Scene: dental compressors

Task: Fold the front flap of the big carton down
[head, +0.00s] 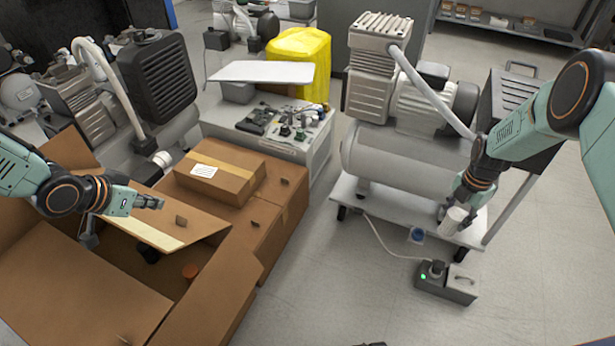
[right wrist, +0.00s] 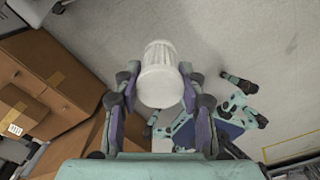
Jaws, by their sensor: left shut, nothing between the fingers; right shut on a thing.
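The big carton (head: 215,295) stands open at the lower left of the head view. A broad flap (head: 70,290) spreads at its near left, another stands at its right, and a taped flap (head: 150,225) slopes over the far part of the opening. I cannot tell which is the front flap. My left gripper (head: 152,203) is shut and empty just above the taped flap; contact is unclear. My right gripper (head: 455,212) is shut on a white ribbed cylinder (right wrist: 160,75), held away from the carton; the cylinder also shows in the head view (head: 455,221).
A smaller closed carton (head: 222,175) sits on another carton behind the big one. A compressor (head: 410,150) on a white cart stands at the right, near a grey box with a green light (head: 445,284).

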